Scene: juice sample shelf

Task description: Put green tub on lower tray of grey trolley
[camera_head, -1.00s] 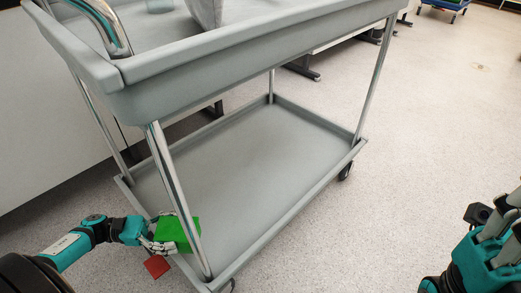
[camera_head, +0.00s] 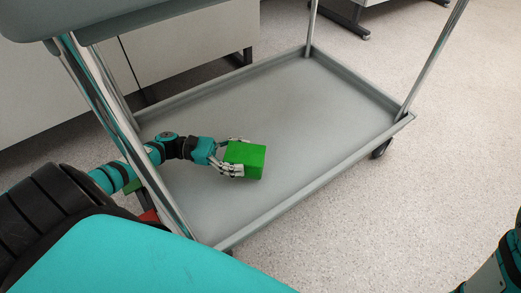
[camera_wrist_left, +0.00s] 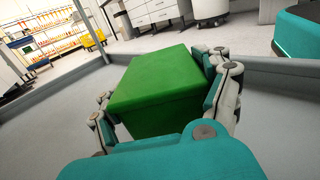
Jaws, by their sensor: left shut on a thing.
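The green tub (camera_head: 245,158) is a box-shaped block over the middle-left of the grey trolley's lower tray (camera_head: 310,110), inside its rim. My left gripper (camera_head: 233,160) is shut on the tub, with fingers around its sides. The tub (camera_wrist_left: 160,90) fills the middle of the left wrist view between the fingers (camera_wrist_left: 165,115), with the tray (camera_wrist_left: 45,125) around it. I cannot tell whether the tub's underside touches the tray. My left arm reaches in past the near-left chrome post. At the right edge of the head view only part of my right arm shows.
The trolley's upper tray (camera_head: 130,18) overhangs at the top left. Chrome posts (camera_head: 433,55) stand at the tray's corners. A small red piece (camera_head: 150,216) shows by the near-left post. The visible lower tray is otherwise bare. Speckled floor (camera_head: 400,210) lies open to the right.

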